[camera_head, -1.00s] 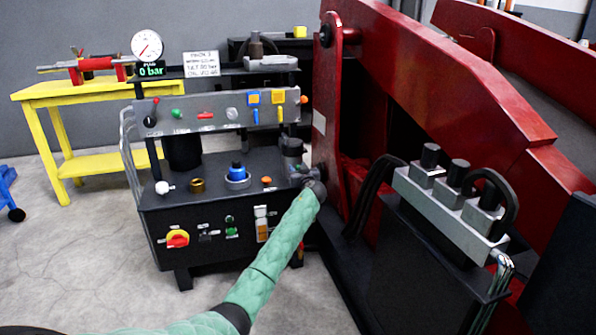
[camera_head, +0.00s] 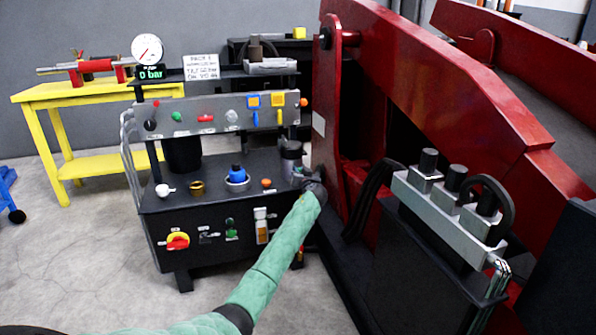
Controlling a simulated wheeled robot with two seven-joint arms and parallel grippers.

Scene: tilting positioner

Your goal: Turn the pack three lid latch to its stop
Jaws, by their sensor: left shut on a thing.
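The pack (camera_head: 206,212) is a black power unit with a grey control panel (camera_head: 205,115) above its top. A white sign (camera_head: 201,66) stands behind it, its print too small to read surely. My left gripper (camera_head: 303,176) is at the right end of the pack's top, just below a grey cylinder with a dark cap (camera_head: 291,158). It is shut on a small part there, which I take to be the lid latch; the gripper hides it, so its angle cannot be told. My right gripper is not in view.
A large red steel frame (camera_head: 425,70) stands close right of my gripper. A grey valve block (camera_head: 440,207) with hoses is in front of it. A yellow bench (camera_head: 85,95) is at the back left.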

